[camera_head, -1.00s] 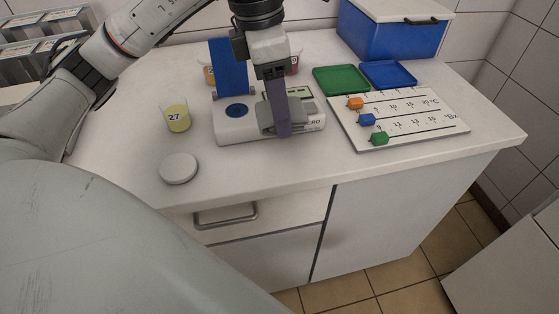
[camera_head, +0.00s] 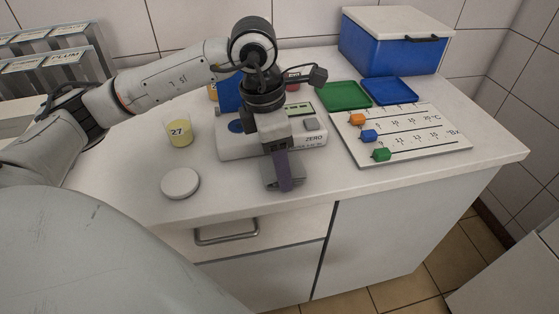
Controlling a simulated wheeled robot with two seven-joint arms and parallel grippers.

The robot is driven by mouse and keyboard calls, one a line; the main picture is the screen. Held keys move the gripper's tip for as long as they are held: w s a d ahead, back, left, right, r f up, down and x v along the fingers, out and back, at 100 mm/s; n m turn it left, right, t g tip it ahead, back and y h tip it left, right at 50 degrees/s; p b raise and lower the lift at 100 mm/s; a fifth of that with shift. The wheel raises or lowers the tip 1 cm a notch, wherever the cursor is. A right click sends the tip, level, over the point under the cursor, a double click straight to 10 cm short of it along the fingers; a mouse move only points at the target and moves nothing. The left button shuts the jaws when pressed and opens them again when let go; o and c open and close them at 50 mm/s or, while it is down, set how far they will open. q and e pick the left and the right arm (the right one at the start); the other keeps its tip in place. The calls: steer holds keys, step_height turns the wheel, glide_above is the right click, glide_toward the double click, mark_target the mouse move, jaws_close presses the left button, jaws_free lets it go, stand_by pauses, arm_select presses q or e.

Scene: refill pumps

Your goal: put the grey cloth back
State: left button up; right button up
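My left gripper (camera_head: 282,172) points down over the front of the white counter (camera_head: 350,180), just in front of the white meter (camera_head: 235,147). One purple finger shows clearly. A small grey piece (camera_head: 268,177) sits against the left side of this finger. I cannot tell whether it is the grey cloth or part of the gripper. No other grey cloth shows. The gap between the fingers is not clear. My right gripper is out of view.
A round white lid (camera_head: 180,184) and a cup marked 27 (camera_head: 179,134) stand left of the gripper. Green (camera_head: 343,96) and blue (camera_head: 392,91) trays, a slider board (camera_head: 425,137) and a blue box (camera_head: 390,48) stand right. The counter's front right is clear.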

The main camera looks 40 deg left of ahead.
mark_target(270, 168)
arm_select(q)
steer(key=shift+f, duration=0.1)
steer(key=o, duration=1)
steer(key=r, duration=0.4)
steer(key=s+r, duration=0.1)
steer(key=r, duration=0.3)
steer(key=a+r, duration=0.1)
steer(key=r, duration=0.3)
steer(key=shift+s+r+p, duration=0.1)
steer(key=shift+s+p, duration=0.1)
steer(key=shift+p, duration=0.1)
